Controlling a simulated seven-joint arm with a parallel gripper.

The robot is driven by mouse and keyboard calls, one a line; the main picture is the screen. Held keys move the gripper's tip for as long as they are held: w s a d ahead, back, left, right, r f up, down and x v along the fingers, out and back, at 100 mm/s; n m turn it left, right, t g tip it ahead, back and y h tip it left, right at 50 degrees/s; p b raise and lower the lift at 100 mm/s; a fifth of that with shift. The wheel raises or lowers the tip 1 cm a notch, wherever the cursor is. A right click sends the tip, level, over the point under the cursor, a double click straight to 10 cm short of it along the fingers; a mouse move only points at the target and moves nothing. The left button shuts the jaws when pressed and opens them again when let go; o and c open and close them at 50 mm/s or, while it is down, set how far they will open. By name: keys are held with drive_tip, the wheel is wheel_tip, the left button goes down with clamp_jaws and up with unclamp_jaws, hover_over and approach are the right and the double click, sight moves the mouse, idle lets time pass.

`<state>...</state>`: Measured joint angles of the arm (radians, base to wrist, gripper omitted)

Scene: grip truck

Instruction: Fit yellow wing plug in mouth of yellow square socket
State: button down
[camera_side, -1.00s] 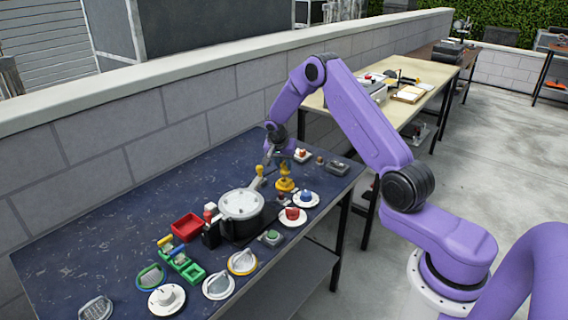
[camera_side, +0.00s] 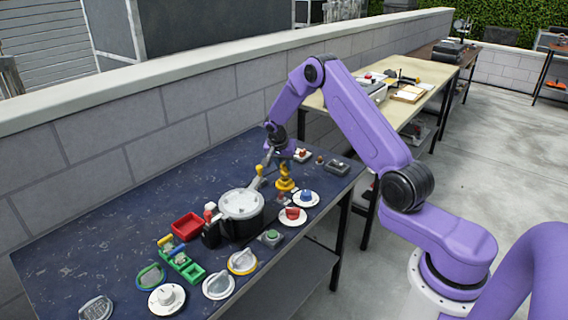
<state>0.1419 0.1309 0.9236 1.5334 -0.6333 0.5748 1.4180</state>
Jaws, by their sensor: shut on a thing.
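My gripper (camera_side: 286,158) is small in the side view, pointing down over the far right part of the blue table. It is shut on the yellow wing plug (camera_side: 287,169), which shows as a small yellow piece just under the fingers. A wider yellow piece (camera_side: 285,185), which looks like the yellow square socket, stands on the table directly below the plug. The two look very close or touching. I cannot tell whether the plug is inside the mouth, and the mouth itself is not visible.
A lidded pot (camera_side: 241,206) stands to the left, near another small yellow piece (camera_side: 259,170). A plate with a blue piece (camera_side: 306,198) and one with a red piece (camera_side: 292,216) lie in front. A red tray (camera_side: 187,226) and green blocks (camera_side: 183,264) are farther left.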

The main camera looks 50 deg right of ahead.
sight(284, 162)
drive_tip(key=shift+f, duration=1.25)
idle(1.5)
drive_tip(key=shift+c, duration=2.4)
unclamp_jaws()
drive_tip(key=shift+r, duration=3.75)
drive_tip(key=shift+a, duration=0.1)
